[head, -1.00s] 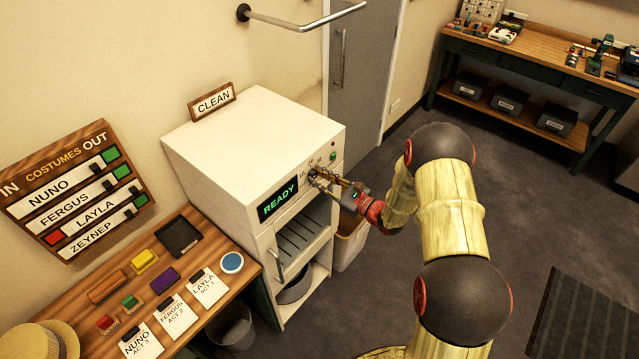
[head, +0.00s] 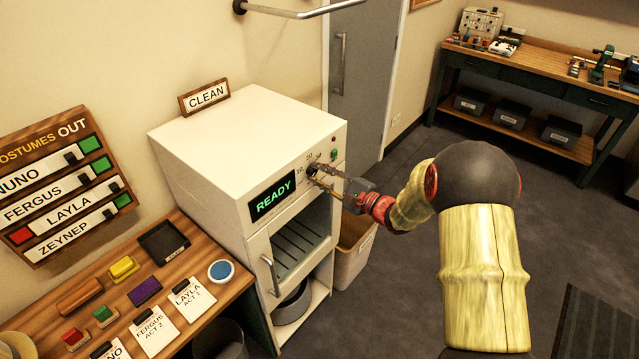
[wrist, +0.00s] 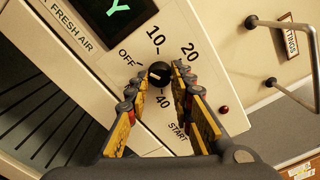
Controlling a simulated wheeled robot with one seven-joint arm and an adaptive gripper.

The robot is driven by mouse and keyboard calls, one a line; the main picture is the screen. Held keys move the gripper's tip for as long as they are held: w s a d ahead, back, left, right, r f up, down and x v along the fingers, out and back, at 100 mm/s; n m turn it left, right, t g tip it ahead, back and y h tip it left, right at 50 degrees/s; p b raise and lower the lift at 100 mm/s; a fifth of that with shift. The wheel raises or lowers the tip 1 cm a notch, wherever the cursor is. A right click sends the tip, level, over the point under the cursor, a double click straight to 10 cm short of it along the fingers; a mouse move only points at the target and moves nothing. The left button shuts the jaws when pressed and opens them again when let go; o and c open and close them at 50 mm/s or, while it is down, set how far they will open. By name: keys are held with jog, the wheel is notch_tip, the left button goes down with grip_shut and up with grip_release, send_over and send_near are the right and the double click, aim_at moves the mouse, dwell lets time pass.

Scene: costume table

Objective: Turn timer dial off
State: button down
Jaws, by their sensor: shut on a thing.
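The timer dial (wrist: 160,73) is a round black knob on the white cabinet's sloping front panel. Around it are printed OFF, 10, 20 and 40. A pale mark on its face lies toward the left, on the OFF side; I cannot tell its exact setting. My gripper (wrist: 160,70) has a yellow-padded finger on each side of the dial and is shut on it. In the head view my gripper (head: 316,174) reaches the panel from the right and hides most of the dial. The display (head: 272,196) reads READY in green.
The white cabinet (head: 220,140) has an open slatted compartment and a door handle (head: 270,275) below the panel. A bin (head: 354,250) stands beside it. A red light (wrist: 224,110) is right of the dial. The costume table (head: 200,255) is at left.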

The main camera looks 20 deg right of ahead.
jog(key=shift+n+b, duration=0.35)
jog(key=shift+n, duration=0.05)
jog(key=c, duration=1.5)
grip_release()
jog(key=shift+c, duration=0.2)
jog(key=shift+s, duration=0.1)
jog(key=v, duration=1.1)
jog(key=shift+s+d, duration=0.25)
jog(key=shift+s, duration=0.05)
